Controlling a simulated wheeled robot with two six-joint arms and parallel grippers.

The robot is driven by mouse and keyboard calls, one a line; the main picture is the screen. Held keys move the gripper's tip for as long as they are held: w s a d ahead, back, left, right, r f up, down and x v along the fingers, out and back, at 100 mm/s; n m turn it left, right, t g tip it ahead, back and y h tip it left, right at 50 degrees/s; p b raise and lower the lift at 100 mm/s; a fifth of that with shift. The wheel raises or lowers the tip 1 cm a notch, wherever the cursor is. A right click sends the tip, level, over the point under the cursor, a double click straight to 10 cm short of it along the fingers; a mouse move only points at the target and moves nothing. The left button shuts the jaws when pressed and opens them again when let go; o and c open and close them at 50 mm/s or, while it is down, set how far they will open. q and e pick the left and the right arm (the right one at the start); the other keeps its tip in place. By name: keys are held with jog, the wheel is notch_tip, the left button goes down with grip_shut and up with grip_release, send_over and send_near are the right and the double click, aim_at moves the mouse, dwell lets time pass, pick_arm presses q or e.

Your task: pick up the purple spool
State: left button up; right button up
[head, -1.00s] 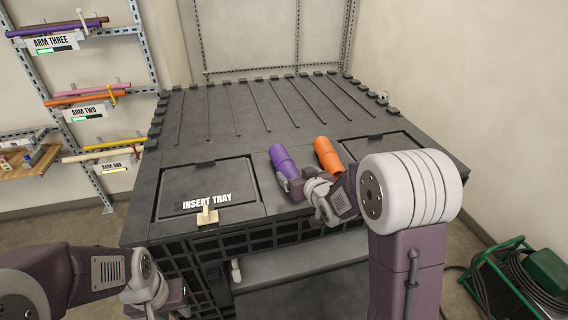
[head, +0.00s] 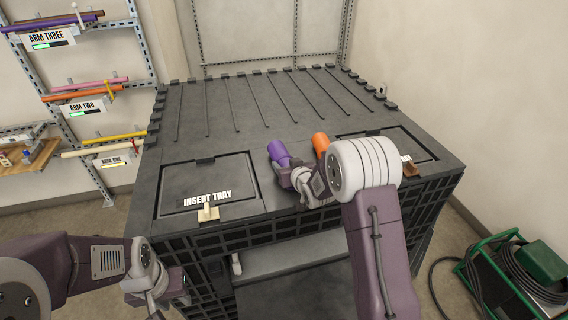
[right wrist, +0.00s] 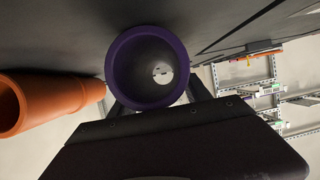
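The purple spool (head: 279,152) stands out at the front middle of the dark cart top, left of an orange spool (head: 320,144). My right gripper (head: 287,172) is at the purple spool's near end and partly hides it. In the right wrist view I look into the open end of the purple spool (right wrist: 116,72), with a dark finger on either side of it. I cannot tell whether the fingers press on it. The orange spool (right wrist: 50,98) lies apart at the left there. My left gripper (head: 155,300) is low at the left, away from the spools; its fingers are unclear.
The insert tray lid (head: 206,180) lies left of the purple spool, with a pale knob (head: 208,212) at its front. A second panel (head: 385,136) is at the right, partly behind my right arm. Shelves with coloured pipes (head: 85,95) stand at the left. The grooved top behind is clear.

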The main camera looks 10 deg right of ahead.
jog(key=c, duration=0.8)
jog(key=shift+r, duration=0.15)
jog(key=shift+r, duration=0.35)
notch_tip(320, 180, up, 3)
jog(key=shift+f+b, duration=0.1)
jog(key=shift+b, duration=0.5)
jog(key=b+v, duration=0.1)
jog(key=v, duration=0.3)
jog(key=d+b+v, duration=0.1)
jog(key=v, duration=0.3)
jog(key=d+b+v, duration=0.1)
jog(key=v, duration=0.3)
jog(key=shift+d+f, duration=0.1)
jog(key=shift+s, duration=0.1)
